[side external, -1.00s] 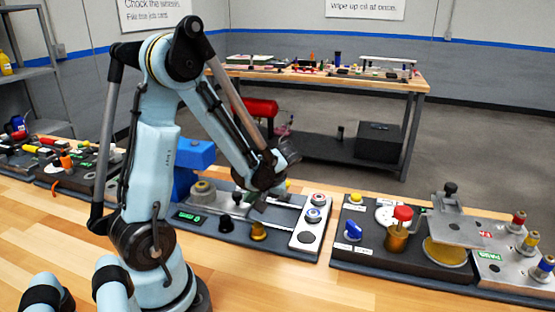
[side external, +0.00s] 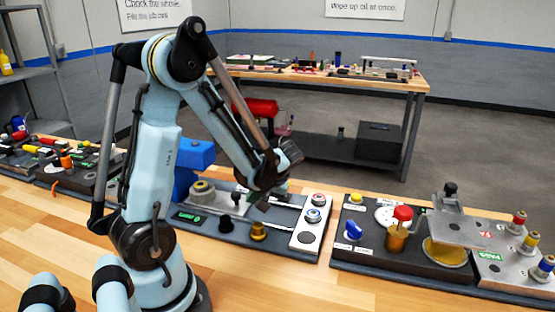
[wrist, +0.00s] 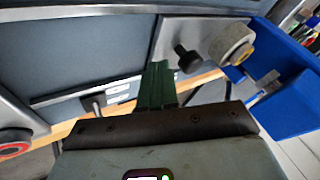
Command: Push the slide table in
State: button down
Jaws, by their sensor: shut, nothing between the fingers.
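The slide table appears to be the silver plate (wrist: 172,32) with a black knob (wrist: 187,58) and a round cream cylinder (wrist: 232,42) in the wrist view. In the side view, the cream cylinder (side external: 203,190) and black knob (side external: 237,197) stand on the middle stand, next to the blue block. My gripper (side external: 262,204) is over that stand, right of the knob. In the wrist view its fingers (wrist: 157,80) are together and empty, with the knob just to their right. I cannot tell whether they touch the plate. My arm hides part of the stand's left side.
A blue block (side external: 196,155) stands at the stand's back left. A pale panel with round buttons (side external: 311,226) is at its right end. Another stand (side external: 345,262) is to the right.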

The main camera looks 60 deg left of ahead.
jog(key=shift+w+d+r, duration=0.2)
jog(key=shift+w+d, duration=0.25)
jog(key=shift+w, duration=0.15)
jog(key=shift+w+d+r, duration=0.15)
jog(key=shift+w+d, duration=0.3)
jog(key=shift+w, duration=0.1)
jog(key=d+r+m+t+h, duration=0.3)
jog(key=d+r+m+t, duration=0.1)
jog(key=d, duration=0.5)
jog(key=d+r+m+t+h, duration=0.4)
jog(key=d+r+m+t, duration=0.1)
jog(key=d+m, duration=0.4)
jog(key=shift+w+d+r+t, duration=0.3)
jog(key=shift+d+t, duration=0.1)
jog(key=shift+d, duration=0.3)
